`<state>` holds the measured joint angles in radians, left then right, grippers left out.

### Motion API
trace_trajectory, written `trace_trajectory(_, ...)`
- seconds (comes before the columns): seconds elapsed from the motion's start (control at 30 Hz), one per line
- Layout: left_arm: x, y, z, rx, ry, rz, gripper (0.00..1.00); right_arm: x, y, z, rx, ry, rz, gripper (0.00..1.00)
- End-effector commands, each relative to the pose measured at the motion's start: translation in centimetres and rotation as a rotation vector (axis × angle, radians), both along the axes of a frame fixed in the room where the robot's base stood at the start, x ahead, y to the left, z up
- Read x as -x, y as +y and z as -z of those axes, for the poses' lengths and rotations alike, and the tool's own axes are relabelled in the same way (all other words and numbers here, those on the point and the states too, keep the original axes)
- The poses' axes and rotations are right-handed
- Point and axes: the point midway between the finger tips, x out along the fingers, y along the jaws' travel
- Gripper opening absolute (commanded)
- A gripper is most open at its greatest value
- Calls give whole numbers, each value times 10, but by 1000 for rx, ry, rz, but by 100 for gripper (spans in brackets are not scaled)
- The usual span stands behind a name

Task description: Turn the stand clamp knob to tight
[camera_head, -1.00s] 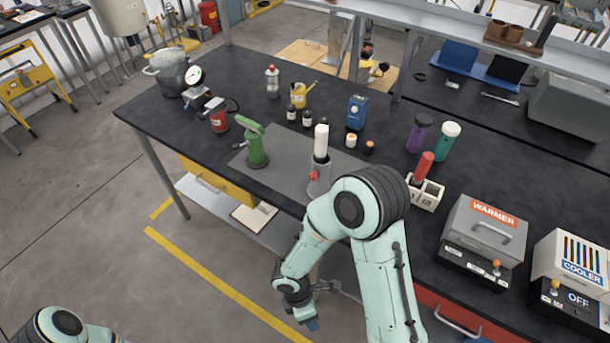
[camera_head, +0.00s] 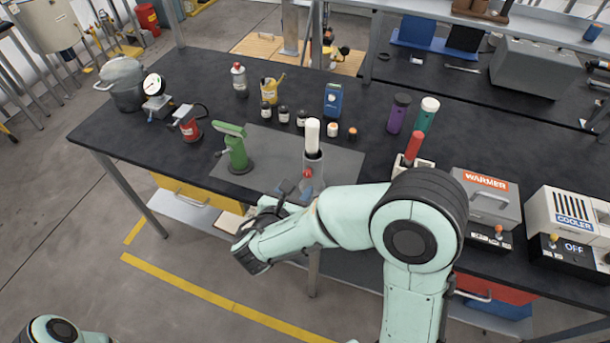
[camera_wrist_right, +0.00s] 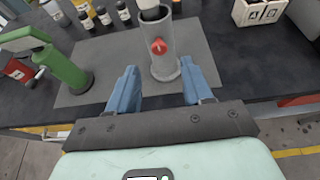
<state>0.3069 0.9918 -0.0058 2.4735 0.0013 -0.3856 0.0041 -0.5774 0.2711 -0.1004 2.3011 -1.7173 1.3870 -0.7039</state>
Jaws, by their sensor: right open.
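The clamp stand is a grey cylinder (camera_head: 314,163) on a grey mat, holding a white rod (camera_head: 312,135) upright. Its red clamp knob (camera_head: 307,173) faces the near edge of the table; it also shows in the right wrist view (camera_wrist_right: 158,46), with a pale mark on its face. My right gripper (camera_head: 295,191) is open and empty, just in front of the stand. In the right wrist view its blue fingers (camera_wrist_right: 161,88) are spread, with the stand's base ahead between them and the knob beyond the tips, apart from them. My left gripper is out of view.
A green press-like tool (camera_head: 235,152) stands left of the stand on the mat (camera_head: 270,145). A white holder with a red handle (camera_head: 413,148) stands to the right, then the warmer (camera_head: 485,200) and cooler (camera_head: 570,225). Small bottles (camera_head: 284,115) stand behind.

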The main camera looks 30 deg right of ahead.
Motion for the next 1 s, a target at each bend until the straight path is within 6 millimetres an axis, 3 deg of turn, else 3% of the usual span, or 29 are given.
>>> trace_trajectory(0.33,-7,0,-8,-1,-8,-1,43,-38,-44,24,-1,1,3,50)
trace_trajectory(0.8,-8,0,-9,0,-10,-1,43,-46,-53,30,-2,1,0,50)
trace_trajectory(0.93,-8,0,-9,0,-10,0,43,-46,-53,30,-2,1,0,8)
trace_trajectory(0.97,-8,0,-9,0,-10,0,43,-46,-53,30,-2,1,0,0)
trace_trajectory(1.0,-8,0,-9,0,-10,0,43,-46,-53,30,-2,1,0,0)
